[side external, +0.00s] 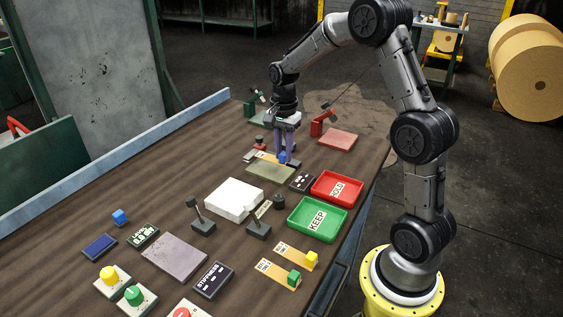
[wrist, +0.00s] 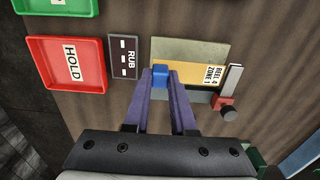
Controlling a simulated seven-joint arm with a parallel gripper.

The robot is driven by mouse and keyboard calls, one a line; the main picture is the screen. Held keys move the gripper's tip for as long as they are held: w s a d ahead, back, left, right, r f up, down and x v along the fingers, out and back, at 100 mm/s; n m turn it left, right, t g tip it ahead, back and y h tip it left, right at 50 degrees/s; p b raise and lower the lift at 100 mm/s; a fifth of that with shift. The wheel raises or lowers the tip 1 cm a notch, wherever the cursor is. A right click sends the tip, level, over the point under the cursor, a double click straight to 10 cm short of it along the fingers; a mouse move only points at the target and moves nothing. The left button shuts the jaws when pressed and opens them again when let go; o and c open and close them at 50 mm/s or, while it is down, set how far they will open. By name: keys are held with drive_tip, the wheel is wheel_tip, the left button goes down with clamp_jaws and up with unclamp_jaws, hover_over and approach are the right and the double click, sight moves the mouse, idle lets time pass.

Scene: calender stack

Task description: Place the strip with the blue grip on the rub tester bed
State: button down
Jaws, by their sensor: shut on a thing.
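My gripper (side external: 283,158) is shut on the blue grip (wrist: 160,77) of a tan strip, its purple fingers on either side of the block. The strip (wrist: 192,75) extends right from the grip in the wrist view and carries a label reading REEL 4 ZONE 1. It also shows in the side view (side external: 266,157). The olive rub tester bed (side external: 270,174) lies just in front of the strip there. In the wrist view the bed (wrist: 190,47) lies just above the strip, which borders or overlaps its lower edge. I cannot tell whether the strip is touching anything below.
The dark RUB panel (wrist: 124,57) stands beside the bed. The red HOLD tray (side external: 324,180) and green KEEP tray (side external: 301,217) are nearby. A red-and-black device (wrist: 227,106) is close to the strip's labelled end. Yellow-grip (side external: 311,259) and green-grip (side external: 294,278) strips lie at the front.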

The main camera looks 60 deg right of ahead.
sight(282, 162)
drive_tip(key=shift+w+d+f, duration=0.1)
drive_tip(key=shift+w+f, duration=0.25)
drive_tip(key=shift+f, duration=0.05)
drive_tip(key=shift+w+f, duration=0.1)
drive_tip(key=shift+f, duration=1.6)
drive_tip(key=shift+f, duration=0.15)
drive_tip(key=c, duration=0.7)
unclamp_jaws()
drive_tip(key=shift+c, duration=0.2)
